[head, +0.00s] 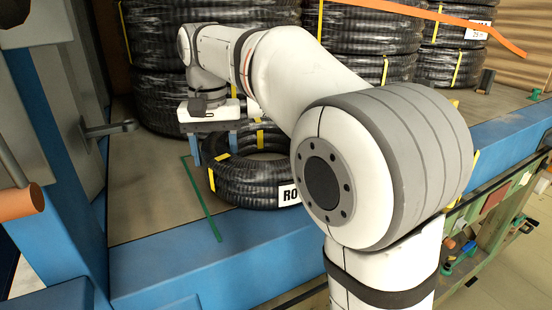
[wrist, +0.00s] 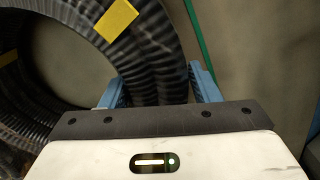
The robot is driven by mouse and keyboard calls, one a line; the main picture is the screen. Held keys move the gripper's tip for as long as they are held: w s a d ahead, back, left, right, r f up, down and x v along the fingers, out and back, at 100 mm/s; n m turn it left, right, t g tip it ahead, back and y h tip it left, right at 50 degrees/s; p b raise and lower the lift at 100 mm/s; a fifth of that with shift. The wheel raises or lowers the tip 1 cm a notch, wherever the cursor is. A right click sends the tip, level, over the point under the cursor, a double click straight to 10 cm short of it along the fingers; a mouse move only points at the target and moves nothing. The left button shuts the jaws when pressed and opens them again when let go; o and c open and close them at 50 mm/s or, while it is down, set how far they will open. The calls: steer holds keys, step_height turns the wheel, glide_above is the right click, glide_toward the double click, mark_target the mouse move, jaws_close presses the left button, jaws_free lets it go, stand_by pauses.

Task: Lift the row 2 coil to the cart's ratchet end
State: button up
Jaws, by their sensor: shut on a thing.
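A black corrugated hose coil (head: 238,188) with yellow bands lies flat on the bed near its blue edge. Its white label (head: 288,194) reads "RO", and my arm hides the rest. My gripper (head: 214,158) points down at the coil's left side. In the wrist view its blue fingers (wrist: 157,78) stand on either side of the coil's wall (wrist: 158,55), shut on it. The coil appears to rest on the bed. A green wheeled frame, apparently the cart (head: 508,210), stands at the right below the bed, partly hidden; I cannot tell its ratchet end.
Tall stacks of black coils (head: 160,100) stand behind. An orange strap (head: 440,18) crosses the upper right. A blue-framed door with a metal handle (head: 108,129) is close on the left. A green line (head: 202,200) marks the bed. The bed's right part is fairly clear.

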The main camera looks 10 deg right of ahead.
steer(key=shift+d, duration=0.1)
steer(key=c, duration=0.3)
steer(key=shift+r, duration=0.1)
steer(key=shift+c, duration=0.2)
steer(key=shift+s+r+p, duration=0.1)
steer(key=shift+r+p, duration=0.5)
steer(key=shift+p, duration=0.15)
steer(key=shift+r, duration=0.15)
steer(key=shift+r+p, duration=1.9)
steer(key=shift+r, duration=0.9)
